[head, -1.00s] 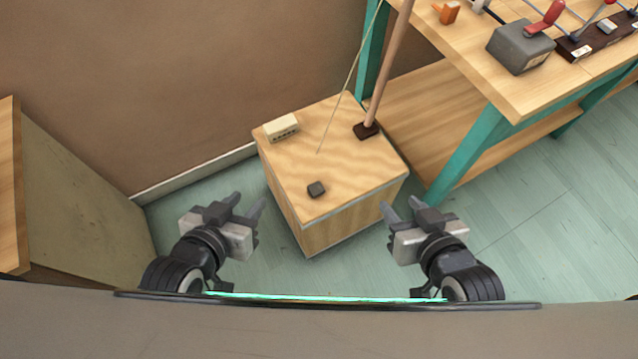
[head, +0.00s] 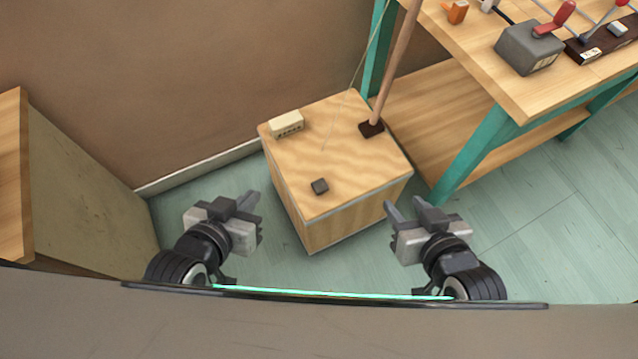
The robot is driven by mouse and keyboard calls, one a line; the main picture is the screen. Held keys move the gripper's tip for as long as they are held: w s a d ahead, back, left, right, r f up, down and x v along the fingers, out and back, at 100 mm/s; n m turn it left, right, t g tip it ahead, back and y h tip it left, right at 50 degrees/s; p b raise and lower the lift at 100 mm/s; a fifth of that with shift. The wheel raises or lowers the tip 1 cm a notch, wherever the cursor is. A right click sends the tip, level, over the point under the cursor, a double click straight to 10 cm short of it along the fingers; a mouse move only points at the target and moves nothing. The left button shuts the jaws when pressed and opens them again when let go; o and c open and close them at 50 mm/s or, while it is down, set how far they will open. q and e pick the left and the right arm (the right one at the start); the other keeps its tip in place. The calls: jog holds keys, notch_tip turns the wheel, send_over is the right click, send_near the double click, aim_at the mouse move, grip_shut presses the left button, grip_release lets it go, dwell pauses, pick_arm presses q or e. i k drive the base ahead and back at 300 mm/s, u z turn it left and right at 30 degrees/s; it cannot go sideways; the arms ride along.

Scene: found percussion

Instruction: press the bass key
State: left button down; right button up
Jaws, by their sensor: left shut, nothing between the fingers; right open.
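A wooden box (head: 350,165) stands on the floor in the middle of the head view, with a pole (head: 395,75) and a thin string rising from its top. My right gripper (head: 402,207) is open and empty, close by the box's right front side in the picture. Neither gripper touches the dark block.
A cream block (head: 287,124) with dark marks sits at the box's back left. The pole foot (head: 371,128) is at the back right. A teal-legged bench (head: 505,90) with a grey lever box (head: 529,47) stands right. A wooden cabinet (head: 80,190) stands left.

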aim_at(320, 186)
jog(key=u, duration=3.1)
jog(key=k, duration=1.45)
jog(key=z, duration=1.95)
jog(key=i, duration=0.5)
jog(key=z, duration=0.1)
